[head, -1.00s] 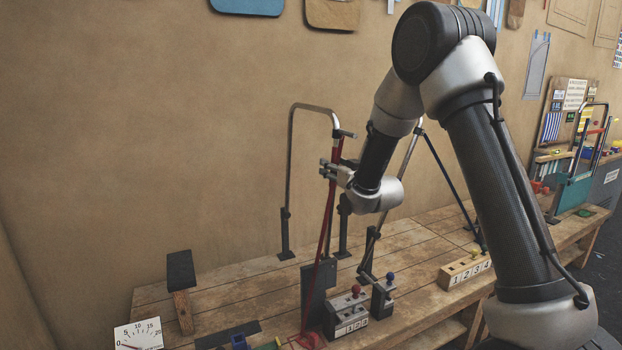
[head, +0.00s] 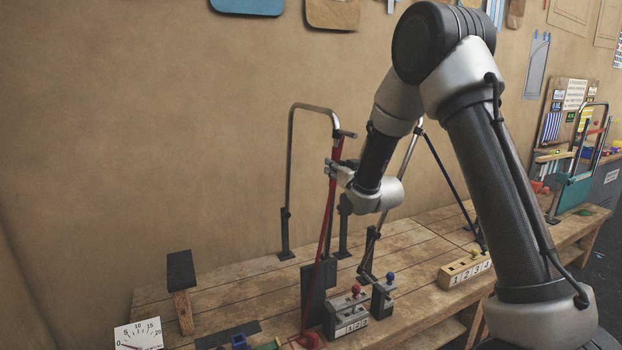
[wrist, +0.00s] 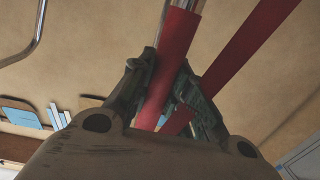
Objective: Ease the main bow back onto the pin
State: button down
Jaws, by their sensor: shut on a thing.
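A bent metal tube (head: 291,165), which looks like the main bow, arches above the bench in the head view. My gripper (head: 332,172) is beside its near leg, below the top bend. In the wrist view my gripper (wrist: 166,72) is shut on a red sleeve (wrist: 172,60), with a shiny tube showing at the sleeve's top. A second red strap (wrist: 248,58) slants past on the right. In the head view the red strap (head: 323,238) runs down to the bench. A red knob (head: 356,290) and a blue knob (head: 391,276) top small grey blocks; I cannot tell which part is the pin.
A dial gauge (head: 138,334) stands at the front left, near a tilted dark pad on a wooden post (head: 183,308). A numbered wooden block (head: 465,270) sits to the right. The bench (head: 245,283) is clear toward the back left.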

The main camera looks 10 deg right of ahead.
jog(key=shift+a, duration=0.1)
dwell(0.3)
jog(key=a, duration=0.1)
jog(key=s+a+n, duration=0.1)
jog(key=a, duration=0.1)
jog(key=s+a+n, duration=0.1)
jog(key=a, duration=0.1)
jog(key=shift+a+f, duration=0.1)
jog(key=shift+a, duration=0.1)
jog(key=shift+n, duration=0.9)
jog(key=shift+s+a+f, duration=0.15)
jog(key=shift+s+a, duration=0.1)
jog(key=shift+a, duration=0.55)
jog(key=shift+s+a+f, duration=0.2)
jog(key=shift+a, duration=0.55)
jog(key=shift+s+a+f, duration=0.15)
jog(key=shift+s+a, duration=0.1)
jog(key=shift+a, duration=0.55)
jog(key=c, duration=1.3)
grip_release()
jog(key=shift+s, duration=0.1)
